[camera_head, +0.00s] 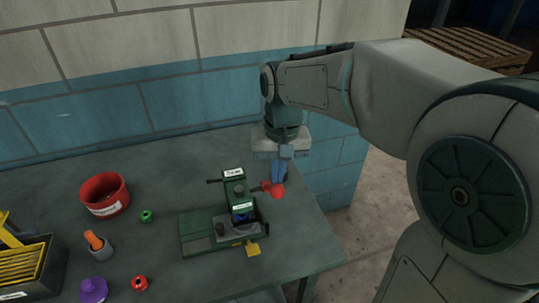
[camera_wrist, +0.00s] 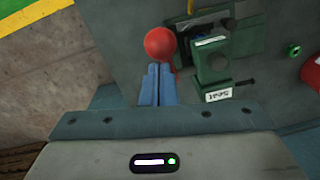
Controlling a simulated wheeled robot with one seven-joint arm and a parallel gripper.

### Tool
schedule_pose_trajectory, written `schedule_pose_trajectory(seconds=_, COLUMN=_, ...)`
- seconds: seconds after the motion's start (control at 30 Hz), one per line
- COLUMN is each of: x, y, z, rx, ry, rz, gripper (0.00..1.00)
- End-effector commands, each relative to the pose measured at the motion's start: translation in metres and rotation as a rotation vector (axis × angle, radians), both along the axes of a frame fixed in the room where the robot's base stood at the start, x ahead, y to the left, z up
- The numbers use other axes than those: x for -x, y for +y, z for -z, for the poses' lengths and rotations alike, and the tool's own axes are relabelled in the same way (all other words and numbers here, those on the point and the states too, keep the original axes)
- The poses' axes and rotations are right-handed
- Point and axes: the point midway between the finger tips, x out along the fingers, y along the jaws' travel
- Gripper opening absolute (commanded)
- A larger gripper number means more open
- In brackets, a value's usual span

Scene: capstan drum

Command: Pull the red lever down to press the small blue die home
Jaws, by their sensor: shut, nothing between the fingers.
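The red lever (camera_head: 277,191) ends in a red ball at the right side of a dark green press (camera_head: 235,184). In the wrist view the red ball (camera_wrist: 160,43) is just beyond my fingertips, with the press (camera_wrist: 212,62) to its right. My gripper (camera_head: 279,180) points down at the lever with its blue fingers shut and nothing between them. In the wrist view the shut fingers (camera_wrist: 158,68) overlap the ball's lower edge; I cannot tell whether they touch it. The small blue die (camera_head: 241,217) shows partly under the press head, and its depth is unclear.
The press base (camera_head: 195,237) stands on a grey table (camera_head: 190,281) near its right edge. A yellow tab (camera_head: 253,249) sticks out in front. To the left are a red bowl (camera_head: 104,196), a green ring (camera_head: 146,216), a red ring (camera_head: 140,283) and a purple piece (camera_head: 93,291).

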Motion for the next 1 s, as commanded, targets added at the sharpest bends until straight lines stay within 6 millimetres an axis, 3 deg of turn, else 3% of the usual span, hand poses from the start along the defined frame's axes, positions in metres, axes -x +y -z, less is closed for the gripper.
schedule_pose_trajectory(seconds=0.77, x=0.001, y=0.004, z=-0.004, rx=0.010, ry=0.038, rz=-0.007, gripper=0.00)
schedule_pose_trajectory(seconds=1.0, x=0.001, y=0.004, z=-0.035, rx=0.010, ry=0.037, rz=-0.007, gripper=0.00)
